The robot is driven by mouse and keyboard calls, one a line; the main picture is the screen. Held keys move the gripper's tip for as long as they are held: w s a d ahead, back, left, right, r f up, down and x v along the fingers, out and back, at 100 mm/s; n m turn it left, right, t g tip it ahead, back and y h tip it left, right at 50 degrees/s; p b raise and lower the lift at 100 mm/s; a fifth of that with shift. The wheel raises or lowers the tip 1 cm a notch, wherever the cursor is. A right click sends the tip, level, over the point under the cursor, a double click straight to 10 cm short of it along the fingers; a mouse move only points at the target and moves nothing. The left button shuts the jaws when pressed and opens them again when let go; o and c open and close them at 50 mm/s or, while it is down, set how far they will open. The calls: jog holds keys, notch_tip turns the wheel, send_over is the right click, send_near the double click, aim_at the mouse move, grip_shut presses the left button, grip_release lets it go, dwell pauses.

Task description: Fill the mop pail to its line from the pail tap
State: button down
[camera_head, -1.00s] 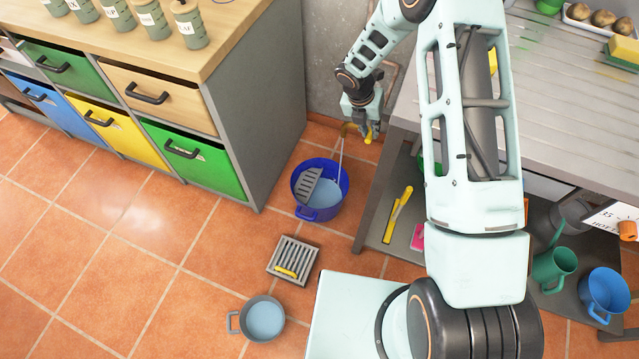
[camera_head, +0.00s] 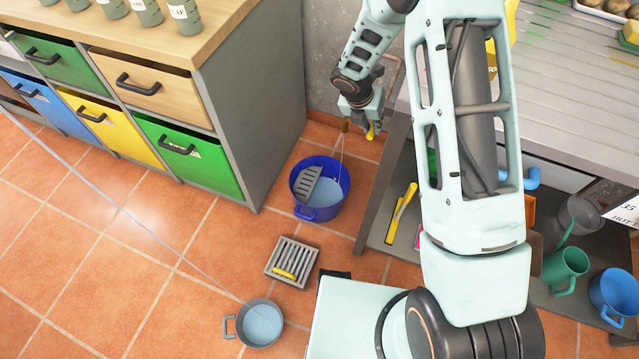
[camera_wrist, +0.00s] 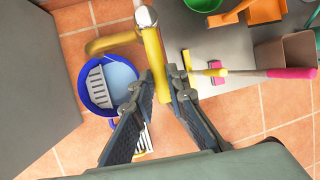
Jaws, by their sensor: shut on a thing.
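The blue mop pail (camera_head: 302,212) stands on the tiled floor between the cabinet and the bench, with a grey slotted wringer (camera_head: 313,184) over its left part. Pale water (camera_head: 327,190) shows inside; I cannot make out a fill line. The pail (camera_wrist: 84,98) also shows in the wrist view. The pail tap (camera_head: 345,125) is above it, and a thin stream runs down into the pail. In the wrist view the tap (camera_wrist: 110,41) has a yellow spout and lever. My gripper (camera_wrist: 162,80) is shut on the yellow lever (camera_wrist: 155,55). The gripper (camera_head: 362,122) is partly hidden in the head view.
A floor grate (camera_head: 292,262) and a grey pan of water (camera_head: 262,324) lie in front of the pail. A thin pale line crosses the floor view to the pan. The drawer cabinet (camera_head: 245,110) is left, the bench (camera_head: 560,100) right.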

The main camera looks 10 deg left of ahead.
jog(key=shift+f+t+b, duration=0.3)
jog(key=shift+f+b, duration=0.1)
jog(key=shift+b, duration=0.9)
jog(key=shift+s+r+b, duration=0.1)
jog(key=shift+b, duration=0.3)
jog(key=c, duration=1.9)
grip_release()
jog(key=shift+r, duration=0.1)
jog(key=p+v, duration=0.5)
jog(key=v, duration=0.2)
